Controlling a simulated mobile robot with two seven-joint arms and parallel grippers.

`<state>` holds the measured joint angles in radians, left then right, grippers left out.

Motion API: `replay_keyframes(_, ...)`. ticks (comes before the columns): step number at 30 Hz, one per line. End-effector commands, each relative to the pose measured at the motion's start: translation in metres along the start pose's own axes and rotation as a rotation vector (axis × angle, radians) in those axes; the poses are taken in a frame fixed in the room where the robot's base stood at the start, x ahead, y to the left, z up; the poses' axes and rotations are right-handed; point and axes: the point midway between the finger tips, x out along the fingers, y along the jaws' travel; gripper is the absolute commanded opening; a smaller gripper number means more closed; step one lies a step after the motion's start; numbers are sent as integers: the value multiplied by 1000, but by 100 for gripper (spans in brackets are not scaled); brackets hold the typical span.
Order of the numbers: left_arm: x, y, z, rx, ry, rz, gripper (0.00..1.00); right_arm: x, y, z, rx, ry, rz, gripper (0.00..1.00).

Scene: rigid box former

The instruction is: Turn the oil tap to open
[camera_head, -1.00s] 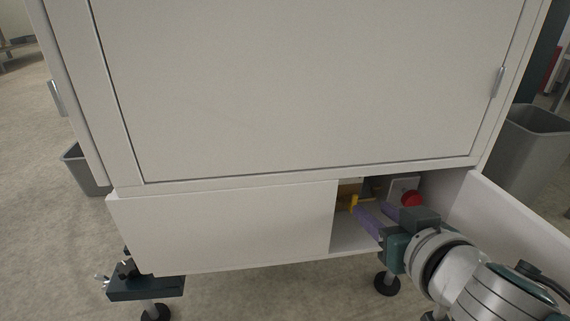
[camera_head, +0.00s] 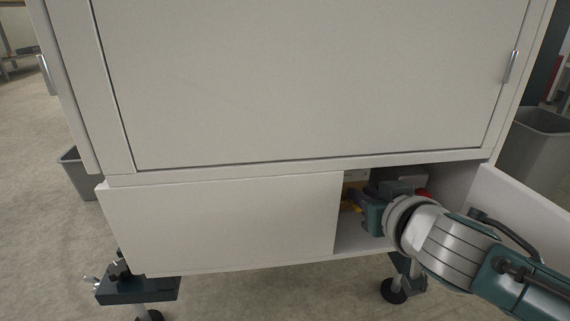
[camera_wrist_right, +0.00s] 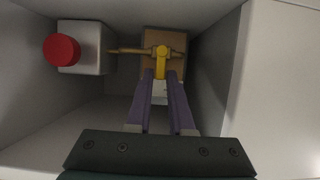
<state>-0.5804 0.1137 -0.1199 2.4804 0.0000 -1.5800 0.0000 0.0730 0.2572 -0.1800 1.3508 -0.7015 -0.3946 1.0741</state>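The oil tap has a yellow handle (camera_wrist_right: 161,62) on a brass pipe, in front of a brown block, inside the open lower compartment. A little yellow (camera_head: 352,207) also shows in the head view, left of my gripper. My right gripper (camera_wrist_right: 160,74) reaches into the compartment. Its two purple fingers are apart, with the tips on either side of the handle's lower end. Whether either finger touches it I cannot tell. In the head view my right gripper's body (camera_head: 374,212) hides the fingers and most of the tap. My left gripper is not in view.
A red round button (camera_wrist_right: 62,50) on a grey box (camera_wrist_right: 90,48) sits left of the tap in the wrist view. Compartment walls are close on both sides. The open door (camera_head: 525,205) stands at the right, and a closed white panel (camera_head: 225,225) at the left.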

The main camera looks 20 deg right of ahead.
Motion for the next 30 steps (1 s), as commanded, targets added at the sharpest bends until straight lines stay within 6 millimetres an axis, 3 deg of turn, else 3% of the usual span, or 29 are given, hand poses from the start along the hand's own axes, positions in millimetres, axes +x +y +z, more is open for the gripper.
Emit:
replay_keyframes(5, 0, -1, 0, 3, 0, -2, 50, 0, 0, 0, 0, 0, 0, 0)
replay_keyframes(22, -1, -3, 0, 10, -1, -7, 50, 0, 1, 0, 12, 0, -4, 0)
replay_keyframes(30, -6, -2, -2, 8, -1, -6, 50, -1, 6, 0, 117, 0, -46, 0)
